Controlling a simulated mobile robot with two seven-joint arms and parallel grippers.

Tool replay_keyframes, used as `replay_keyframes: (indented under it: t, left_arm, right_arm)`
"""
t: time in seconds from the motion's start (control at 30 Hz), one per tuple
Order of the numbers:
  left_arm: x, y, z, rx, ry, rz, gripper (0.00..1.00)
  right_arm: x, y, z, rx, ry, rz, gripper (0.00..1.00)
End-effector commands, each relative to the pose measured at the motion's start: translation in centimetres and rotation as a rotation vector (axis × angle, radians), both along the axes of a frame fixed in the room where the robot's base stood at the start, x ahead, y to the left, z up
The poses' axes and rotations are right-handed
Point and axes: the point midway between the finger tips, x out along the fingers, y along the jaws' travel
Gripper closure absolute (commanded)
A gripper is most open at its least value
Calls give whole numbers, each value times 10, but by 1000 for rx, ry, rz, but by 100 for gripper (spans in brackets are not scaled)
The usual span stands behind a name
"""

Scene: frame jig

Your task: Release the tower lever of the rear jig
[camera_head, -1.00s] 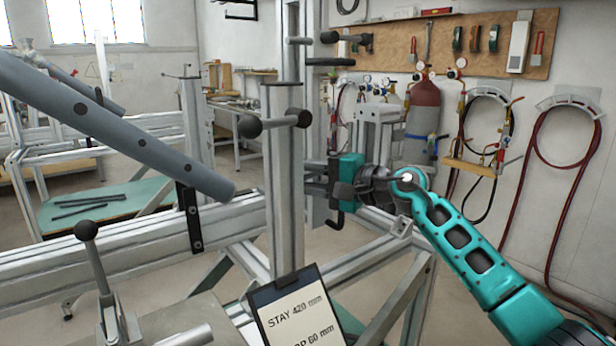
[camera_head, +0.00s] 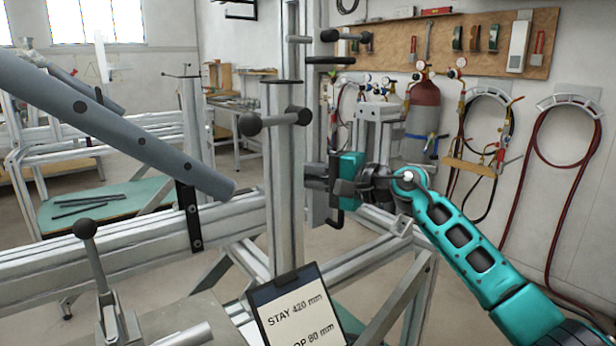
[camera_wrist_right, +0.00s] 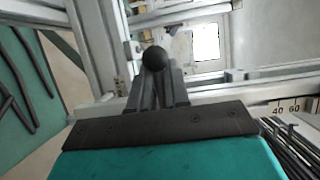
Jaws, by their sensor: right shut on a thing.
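My right gripper (camera_head: 316,178), on the teal arm, reaches in from the right behind the front upright post (camera_head: 283,190). The post hides its fingertips in the head view. In the right wrist view, the gripper's dark fingers (camera_wrist_right: 156,82) are shut on a black ball knob (camera_wrist_right: 154,59), which shows at their tips. The rest of the lever under that knob is hidden. My left gripper is not in view.
A bar with black balls (camera_head: 250,124) crosses the front post. A grey tube (camera_head: 130,135) slopes in from the left. A lever with a ball (camera_head: 84,228) stands at front left, and a clipboard sign (camera_head: 297,318) leans at front centre.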

Motion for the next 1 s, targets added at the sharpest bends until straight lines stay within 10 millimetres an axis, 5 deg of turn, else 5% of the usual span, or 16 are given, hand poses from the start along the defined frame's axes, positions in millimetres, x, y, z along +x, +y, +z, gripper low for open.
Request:
replay_keyframes:
  t: [0.5, 1.0]
  left_arm:
    - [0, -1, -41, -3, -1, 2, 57]
    - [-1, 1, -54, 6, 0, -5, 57]
  right_arm:
    - [1, -1, 12, 269, 182, 4, 100]
    - [4, -6, 26, 479, 324, 4, 100]
